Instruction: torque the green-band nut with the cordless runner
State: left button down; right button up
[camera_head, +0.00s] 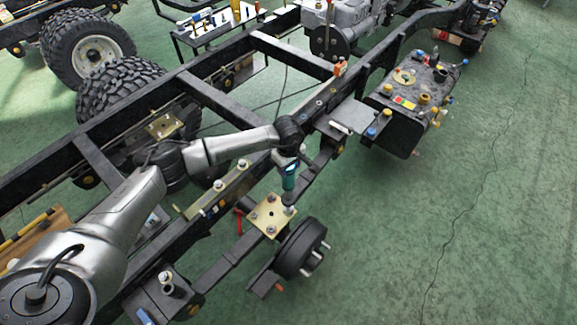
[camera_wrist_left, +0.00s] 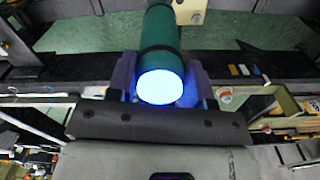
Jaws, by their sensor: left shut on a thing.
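My left gripper (camera_head: 291,158) is shut on the cordless runner (camera_head: 289,180), a teal-green and black cylinder held roughly upright. In the left wrist view the runner (camera_wrist_left: 160,50) lies between the two fingers, with a bright bluish-white glow at its near end. No green band can be made out on any nut. My right gripper is not in view.
The dark chassis rail (camera_head: 220,103) runs diagonally past the plate. A black wheel hub (camera_head: 300,248) with studs sits just below the plate. A black tank (camera_head: 411,103) with coloured caps stands at the right. Green floor at the right is clear.

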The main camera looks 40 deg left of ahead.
pick_arm(q)
jog(key=shift+r, duration=0.15)
dwell(0.7)
jog(key=shift+r+p, duration=0.3)
jog(key=shift+r, duration=0.05)
jog(key=shift+r+p, duration=0.6)
jog(key=shift+r, duration=0.55)
jog(key=shift+r+p, duration=1.2)
jog(key=shift+r, duration=0.5)
jog(key=shift+r+p, duration=0.4)
jog(key=shift+r, duration=0.3)
